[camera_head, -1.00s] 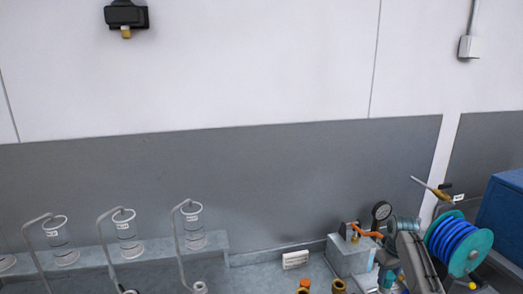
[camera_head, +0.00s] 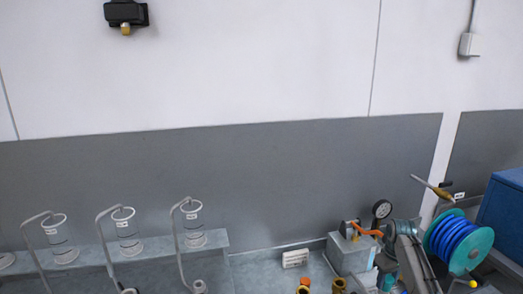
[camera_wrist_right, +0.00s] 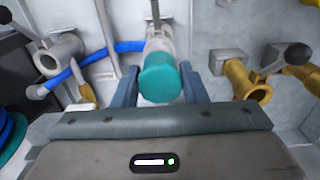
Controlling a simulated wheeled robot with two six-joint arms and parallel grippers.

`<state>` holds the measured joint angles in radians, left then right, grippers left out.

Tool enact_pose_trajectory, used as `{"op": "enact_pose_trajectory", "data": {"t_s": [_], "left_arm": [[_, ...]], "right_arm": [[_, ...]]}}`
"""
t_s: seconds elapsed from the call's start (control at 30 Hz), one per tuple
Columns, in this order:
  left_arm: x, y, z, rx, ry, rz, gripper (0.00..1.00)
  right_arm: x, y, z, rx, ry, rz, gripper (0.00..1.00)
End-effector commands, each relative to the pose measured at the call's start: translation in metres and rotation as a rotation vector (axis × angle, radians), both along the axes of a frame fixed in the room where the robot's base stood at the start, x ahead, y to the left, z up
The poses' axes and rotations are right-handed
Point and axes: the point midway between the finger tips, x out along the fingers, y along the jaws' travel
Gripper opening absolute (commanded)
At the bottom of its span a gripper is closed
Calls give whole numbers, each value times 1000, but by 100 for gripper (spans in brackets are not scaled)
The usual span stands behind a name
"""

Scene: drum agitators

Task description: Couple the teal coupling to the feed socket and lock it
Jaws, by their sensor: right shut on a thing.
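The teal coupling (camera_wrist_right: 160,78) shows end-on in the middle of the right wrist view. My right gripper (camera_wrist_right: 160,88) is shut on it, with one blue-grey finger on each side. A pale cylindrical part (camera_wrist_right: 160,42) lies directly beyond the coupling; I cannot tell whether they are joined. A blue hose (camera_wrist_right: 100,57) runs left from near this part. In the head view my right gripper (camera_head: 386,264) is low at the right, beside a grey block, and the coupling is hard to make out there. Which fitting is the feed socket is unclear. My left gripper is not in view.
A grey block (camera_head: 350,258) with an orange lever (camera_head: 366,231) and a gauge (camera_head: 381,209) stands beside my right arm. A blue hose reel (camera_head: 458,243) is to its right. Brass fittings (camera_wrist_right: 246,82) and a grey port (camera_wrist_right: 58,55) flank the gripper.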

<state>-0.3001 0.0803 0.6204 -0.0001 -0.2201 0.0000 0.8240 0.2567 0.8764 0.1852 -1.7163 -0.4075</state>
Motion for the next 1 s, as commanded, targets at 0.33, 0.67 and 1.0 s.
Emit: {"op": "enact_pose_trajectory", "data": {"t_s": [0.33, 0.67, 1.0], "left_arm": [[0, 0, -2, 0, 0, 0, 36], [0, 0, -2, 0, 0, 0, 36], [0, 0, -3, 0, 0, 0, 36]], "right_arm": [[0, 0, -3, 0, -1, 0, 17], [0, 0, -6, 0, -1, 0, 17], [0, 0, -6, 0, 0, 0, 64]]}}
